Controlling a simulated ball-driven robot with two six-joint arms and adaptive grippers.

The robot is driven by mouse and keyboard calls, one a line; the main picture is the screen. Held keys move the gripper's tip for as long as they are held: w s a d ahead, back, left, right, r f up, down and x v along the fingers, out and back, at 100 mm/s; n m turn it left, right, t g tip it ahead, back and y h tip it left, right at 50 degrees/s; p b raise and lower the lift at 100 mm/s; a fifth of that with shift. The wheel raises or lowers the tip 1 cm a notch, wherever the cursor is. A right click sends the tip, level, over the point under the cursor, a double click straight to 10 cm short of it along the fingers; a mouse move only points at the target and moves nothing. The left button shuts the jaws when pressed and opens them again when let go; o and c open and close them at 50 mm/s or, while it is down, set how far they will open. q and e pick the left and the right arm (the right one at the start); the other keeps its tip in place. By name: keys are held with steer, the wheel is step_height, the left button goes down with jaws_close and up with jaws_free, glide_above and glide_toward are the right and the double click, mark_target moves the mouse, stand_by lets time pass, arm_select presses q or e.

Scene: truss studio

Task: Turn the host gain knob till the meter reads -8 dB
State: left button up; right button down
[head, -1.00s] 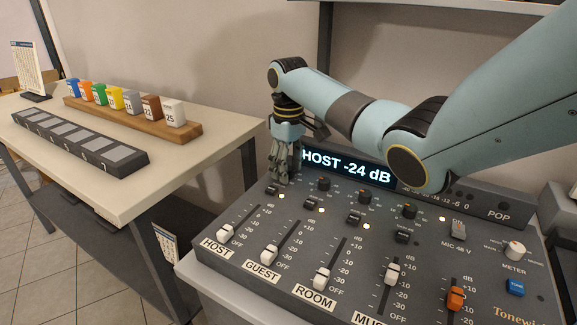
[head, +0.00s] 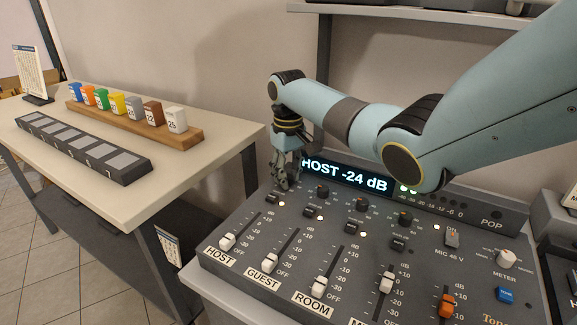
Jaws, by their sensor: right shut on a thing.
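The mixer (head: 215,268) stands at the right with its sloped panel facing me. Its display (head: 347,176) reads HOST -24 dB, its left end close behind my gripper. My right gripper (head: 286,184) points down at the top of the leftmost channel, above the HOST fader (head: 228,241). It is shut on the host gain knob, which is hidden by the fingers. The other gain knobs (head: 323,191) stand in a row to the right. The meter lights (head: 409,189) are partly covered by my right arm. My left gripper is not in view.
GUEST (head: 270,262) and ROOM (head: 318,287) faders stand along the panel. The METER selector (head: 506,258) is at right. On the left, a table (head: 205,170) holds a wooden rack (head: 150,133) of coloured numbered blocks and a dark slotted tray (head: 85,147).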

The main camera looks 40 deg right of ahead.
steer(key=m+p, duration=0.2)
steer(key=m, duration=0.1)
steer(key=shift+r+p, duration=0.25)
steer(key=shift+p, duration=0.1)
steer(key=m+p, duration=0.2)
steer(key=shift+w+m, duration=0.1)
steer(key=shift+m, duration=0.2)
steer(key=m+p, duration=0.1)
steer(key=m, duration=0.2)
steer(key=shift+f, duration=0.1)
steer(key=shift+m+p, duration=0.7)
steer(key=shift+m, duration=0.7)
steer(key=shift+w+f, duration=0.1)
steer(key=c, duration=1.1)
jaws_free()
steer(key=shift+o, duration=0.2)
